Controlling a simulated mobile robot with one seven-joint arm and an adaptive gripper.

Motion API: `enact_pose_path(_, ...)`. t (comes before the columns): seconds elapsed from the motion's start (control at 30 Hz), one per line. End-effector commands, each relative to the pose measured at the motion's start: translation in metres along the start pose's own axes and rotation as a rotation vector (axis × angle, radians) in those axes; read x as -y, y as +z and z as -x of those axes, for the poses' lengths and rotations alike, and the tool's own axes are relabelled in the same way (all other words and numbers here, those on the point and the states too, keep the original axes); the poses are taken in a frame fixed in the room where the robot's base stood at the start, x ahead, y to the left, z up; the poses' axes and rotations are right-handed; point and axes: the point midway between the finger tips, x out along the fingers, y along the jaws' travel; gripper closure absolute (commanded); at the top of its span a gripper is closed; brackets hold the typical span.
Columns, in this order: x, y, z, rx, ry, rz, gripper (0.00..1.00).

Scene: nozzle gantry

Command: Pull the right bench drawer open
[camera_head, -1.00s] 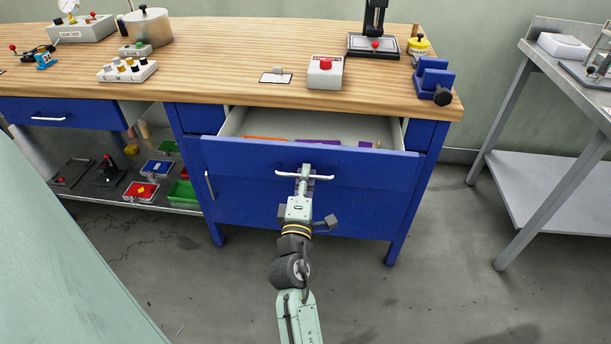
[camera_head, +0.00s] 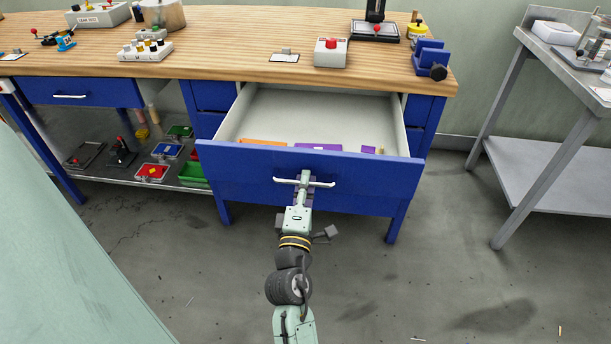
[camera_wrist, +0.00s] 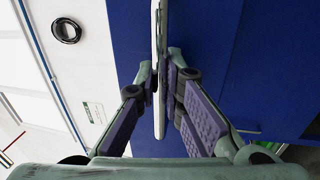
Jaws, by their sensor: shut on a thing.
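The right bench drawer (camera_head: 235,171) has a blue front and stands well out from the bench, with its pale inside showing. Its white bar handle (camera_head: 322,184) runs across the front. My gripper (camera_head: 304,178) is shut on the middle of this handle. In the wrist view the handle (camera_wrist: 160,100) runs upright between the fingers of my gripper (camera_wrist: 163,75), with the blue drawer front behind. Inside the drawer lie an orange piece (camera_head: 264,142), a purple piece (camera_head: 318,147) and a smaller purple piece (camera_head: 368,150).
The wooden benchtop (camera_head: 230,60) holds a red-button box (camera_head: 331,54) and a blue vise (camera_head: 430,60). A left drawer (camera_head: 90,93) is shut. A shelf with coloured bins (camera_head: 190,175) is at left. A grey side table (camera_head: 540,170) stands at right. The floor in front is clear.

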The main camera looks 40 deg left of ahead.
Motion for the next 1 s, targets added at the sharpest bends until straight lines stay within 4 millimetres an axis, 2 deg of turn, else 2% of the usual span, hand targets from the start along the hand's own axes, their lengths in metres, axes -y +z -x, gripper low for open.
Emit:
enact_pose_path(0.33, -0.0015, 0.0000, 0.0005, 0.000, 0.002, 0.000, 1.00)
enact_pose_path(0.37, -0.0015, 0.0000, 0.0004, 0.000, 0.003, 0.000, 0.91)
enact_pose_path(0.67, -0.0008, 0.0000, 0.0005, 0.000, 0.001, 0.000, 0.71)
enact_pose_path(1.0, -0.0033, 0.0000, -0.0001, 0.000, 0.002, -0.001, 0.70)
